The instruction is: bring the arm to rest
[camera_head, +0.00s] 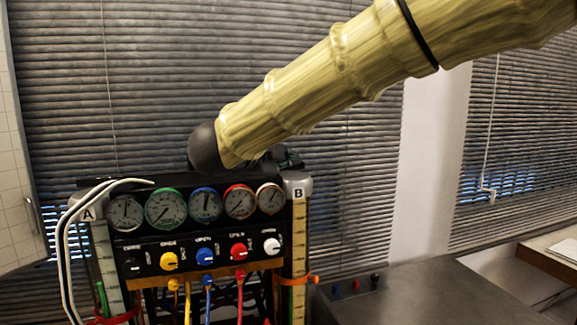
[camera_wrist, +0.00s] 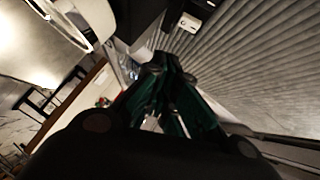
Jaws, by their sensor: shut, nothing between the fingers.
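My gripper shows in the wrist view (camera_wrist: 165,85) as dark green fingers drawn together, with nothing between them. In the head view my arm reaches in from the upper right, and its dark end sits behind the top of the gauge rig (camera_head: 145,250). A small part of my gripper (camera_head: 290,160) shows there, above the post marked B; the rest is hidden by the arm and rig. I cannot tell the gap between the gripper and the rig. The rig carries a row of several round gauges above several coloured knobs.
The post marked A (camera_head: 95,225) and the post marked B (camera_head: 297,210) flank the panel. White cables (camera_head: 65,240) loop at the left. A grey worktop (camera_head: 430,292) lies to the right. Window blinds (camera_head: 200,80) stand behind. Open air shows above the worktop.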

